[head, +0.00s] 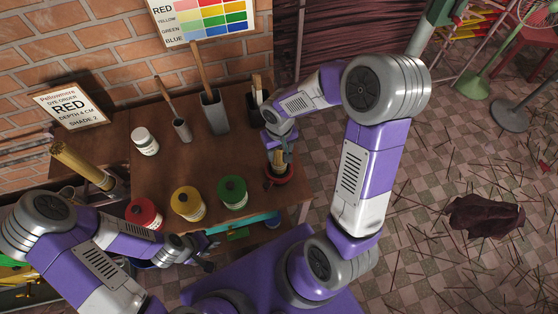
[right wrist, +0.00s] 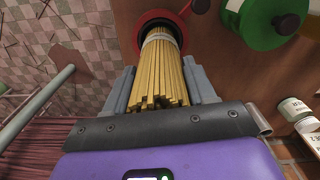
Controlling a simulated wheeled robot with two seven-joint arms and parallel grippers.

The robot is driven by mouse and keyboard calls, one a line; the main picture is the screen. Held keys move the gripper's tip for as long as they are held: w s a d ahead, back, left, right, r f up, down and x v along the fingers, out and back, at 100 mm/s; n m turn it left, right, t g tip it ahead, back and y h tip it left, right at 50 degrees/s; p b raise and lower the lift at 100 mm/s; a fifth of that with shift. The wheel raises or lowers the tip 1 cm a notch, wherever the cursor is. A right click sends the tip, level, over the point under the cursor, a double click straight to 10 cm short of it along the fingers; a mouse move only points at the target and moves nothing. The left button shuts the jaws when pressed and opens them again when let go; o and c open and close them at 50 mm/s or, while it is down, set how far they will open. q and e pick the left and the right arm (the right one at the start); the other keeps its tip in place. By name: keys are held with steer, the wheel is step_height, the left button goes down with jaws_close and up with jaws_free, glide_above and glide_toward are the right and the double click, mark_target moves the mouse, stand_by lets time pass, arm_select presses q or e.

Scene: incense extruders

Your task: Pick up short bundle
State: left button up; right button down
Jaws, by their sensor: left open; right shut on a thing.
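A short bundle of tan incense sticks (right wrist: 158,68) stands between the fingers of my right gripper (right wrist: 160,88) in the right wrist view. The gripper is shut on it. The bundle's far end is inside a red-rimmed dark pot (right wrist: 186,19), with a pale band around the sticks near the rim. In the head view the pot (head: 290,177) stands at the table's right front, and the bundle (head: 278,160) is mostly hidden by my gripper. My left gripper (head: 208,254) is open and empty, low in front of the table.
Red (head: 144,214), yellow (head: 187,204) and green (head: 232,192) dye jars line the table's (head: 222,153) front. A white jar (head: 144,141) and tool holders (head: 214,113) stand behind. A taller bundle (head: 80,165) stands at left. An order sign (head: 67,105) reads RED.

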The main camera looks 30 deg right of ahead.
step_height(320, 180, up, 12)
steer(key=p, duration=0.3)
steer(key=shift+f, duration=0.15)
step_height(320, 180, up, 9)
steer(key=p, duration=0.7)
steer(key=shift+r+p, duration=0.2)
steer(key=shift+p, duration=0.15)
stand_by(1.0)
